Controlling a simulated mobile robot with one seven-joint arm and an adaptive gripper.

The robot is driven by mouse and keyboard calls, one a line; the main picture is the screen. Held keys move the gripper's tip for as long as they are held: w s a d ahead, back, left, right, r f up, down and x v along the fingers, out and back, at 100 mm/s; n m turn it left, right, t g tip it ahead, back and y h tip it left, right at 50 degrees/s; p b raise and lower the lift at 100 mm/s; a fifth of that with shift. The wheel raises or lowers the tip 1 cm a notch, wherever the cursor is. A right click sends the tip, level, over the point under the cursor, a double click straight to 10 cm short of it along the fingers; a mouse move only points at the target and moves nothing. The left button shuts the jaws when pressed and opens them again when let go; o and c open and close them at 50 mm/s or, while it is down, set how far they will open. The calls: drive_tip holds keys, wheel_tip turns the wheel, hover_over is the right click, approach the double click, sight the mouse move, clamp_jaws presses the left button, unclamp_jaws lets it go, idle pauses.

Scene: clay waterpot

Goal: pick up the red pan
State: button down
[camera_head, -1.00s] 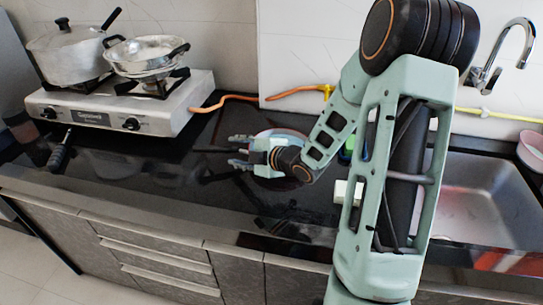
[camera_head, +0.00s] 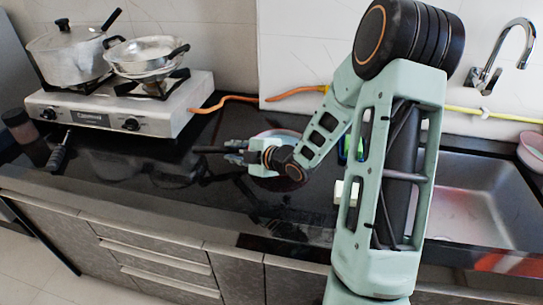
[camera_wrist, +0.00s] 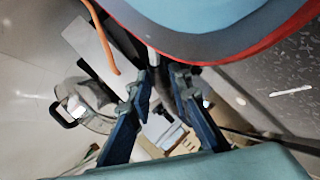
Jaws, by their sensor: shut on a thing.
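The red pan (camera_head: 279,132) is partly hidden behind my gripper and forearm in the head view. Its dark handle (camera_head: 207,149) points left over the black counter. In the wrist view the pan's red rim (camera_wrist: 272,38) and light blue inside fill the top. My gripper (camera_head: 236,151) is at the handle, left of the pan body, and is shut on it. In the wrist view its two blue fingers (camera_wrist: 163,88) are close together just below the pan; the grip on the handle is hard to make out there. I cannot tell whether the pan touches the counter.
A gas stove (camera_head: 125,112) with a lidded pot (camera_head: 68,55) and a silver pan (camera_head: 145,57) stands at the left. An orange hose (camera_head: 232,99) runs along the wall. A sink (camera_head: 470,205) with a tap is at the right. The counter's front middle is mostly clear.

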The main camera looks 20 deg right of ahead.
drive_tip(key=shift+r, duration=0.15)
drive_tip(key=shift+r, duration=0.55)
drive_tip(key=s+d+r, duration=0.1)
drive_tip(key=s+r, duration=1)
drive_tip(key=s, duration=0.2)
drive_tip(key=shift+s+d+r+b, duration=0.3)
drive_tip(key=shift+s+d+b, duration=0.05)
drive_tip(key=shift+s+b, duration=0.05)
